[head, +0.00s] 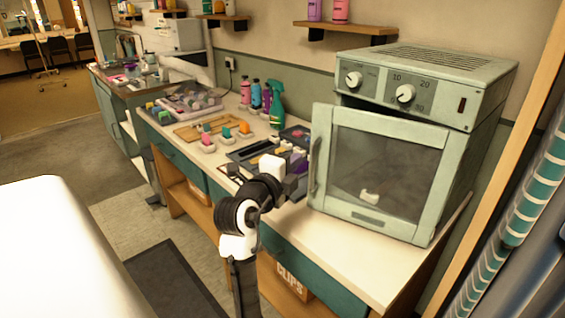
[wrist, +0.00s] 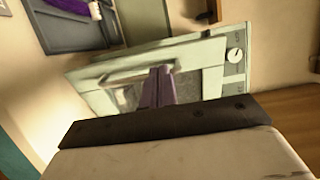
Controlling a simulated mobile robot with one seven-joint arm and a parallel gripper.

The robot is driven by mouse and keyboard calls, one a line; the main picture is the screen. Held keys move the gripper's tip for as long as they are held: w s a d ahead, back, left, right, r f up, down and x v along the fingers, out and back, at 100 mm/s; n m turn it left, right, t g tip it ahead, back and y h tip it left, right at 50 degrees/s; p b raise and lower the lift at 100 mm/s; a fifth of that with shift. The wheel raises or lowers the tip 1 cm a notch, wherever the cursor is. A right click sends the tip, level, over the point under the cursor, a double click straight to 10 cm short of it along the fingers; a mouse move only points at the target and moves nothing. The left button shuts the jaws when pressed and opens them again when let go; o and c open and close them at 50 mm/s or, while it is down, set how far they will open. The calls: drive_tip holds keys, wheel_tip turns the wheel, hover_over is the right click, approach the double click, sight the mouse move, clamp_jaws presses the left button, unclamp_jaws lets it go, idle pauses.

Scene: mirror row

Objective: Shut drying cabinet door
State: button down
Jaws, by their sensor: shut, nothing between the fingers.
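The pale green drying cabinet (head: 425,78) stands at the right end of the counter. Its glass-fronted door (head: 330,200) is slightly ajar, with a dark gap along the top left and its free edge standing out on the handle side. The upright handle (head: 315,168) is on the door's left edge. A small white item shows through the glass. My gripper (head: 299,162) is shut and empty, just left of the handle. In the wrist view, the purple fingers (wrist: 160,72) overlap the door (wrist: 205,50) near the handle (wrist: 138,73); I cannot tell whether they touch.
A wall shelf (head: 345,30) hangs above. A striped column (head: 520,205) stands close on the right.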

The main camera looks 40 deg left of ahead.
drive_tip(key=p+x, duration=0.2)
drive_tip(key=x, duration=0.2)
drive_tip(key=shift+w+a+r, duration=0.1)
drive_tip(key=shift+w+r, duration=0.05)
drive_tip(key=shift+w, duration=0.25)
drive_tip(key=shift+x, duration=0.8)
drive_tip(key=shift+f, duration=0.2)
drive_tip(key=w+a+m+h+b, duration=0.2)
drive_tip(key=w+h+b, duration=0.2)
drive_tip(key=w+b, duration=0.6)
drive_tip(key=shift+w+r+m, duration=0.3)
drive_tip(key=shift+r, duration=0.05)
